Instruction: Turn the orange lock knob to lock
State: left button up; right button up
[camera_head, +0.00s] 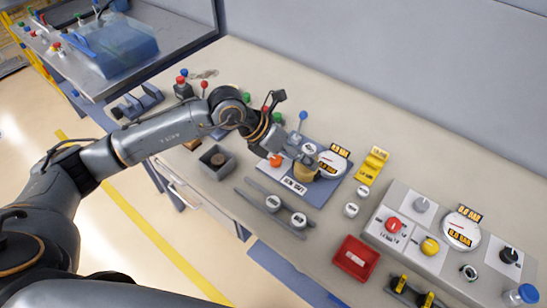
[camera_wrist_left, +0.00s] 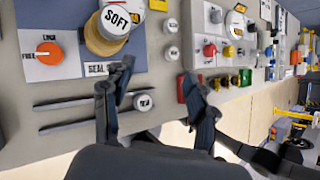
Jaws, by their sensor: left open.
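The orange lock knob (camera_wrist_left: 48,54) sits on a white plate with a LOCK label above it and a FREE label at its left in the left wrist view. My right gripper is in neither view.
Slotted rails with white round pieces (camera_head: 299,219) lie in front. A red tray (camera_head: 356,258) and a panel of knobs (camera_head: 408,225) are to the right.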

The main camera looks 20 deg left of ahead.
aim_at(274, 160)
pick_arm(q)
jog(key=w+a+f+y, duration=0.1)
jog(key=w+a+y, duration=0.15)
jog(key=a, duration=0.35)
jog(key=w+a+f+y, duration=0.1)
jog(key=a+y, duration=0.2)
jog(key=a, duration=0.3)
jog(key=p+x, duration=0.1)
jog(key=x, duration=0.2)
jog(key=p+x, duration=0.1)
jog(key=x, duration=0.3)
jog(key=p+x, duration=0.2)
jog(key=x, duration=0.2)
jog(key=shift+w+d, duration=0.1)
jog(key=shift+w, duration=0.2)
jog(key=shift+w+d+f+t, duration=0.1)
jog(key=shift+w+f+t, duration=0.05)
jog(key=shift+f, duration=0.3)
jog(key=shift+w+d+f+t, duration=0.1)
jog(key=shift+w+f+t, duration=0.05)
jog(key=shift+f, duration=0.3)
jog(key=c, duration=1.2)
jog(key=shift+o, duration=0.2)
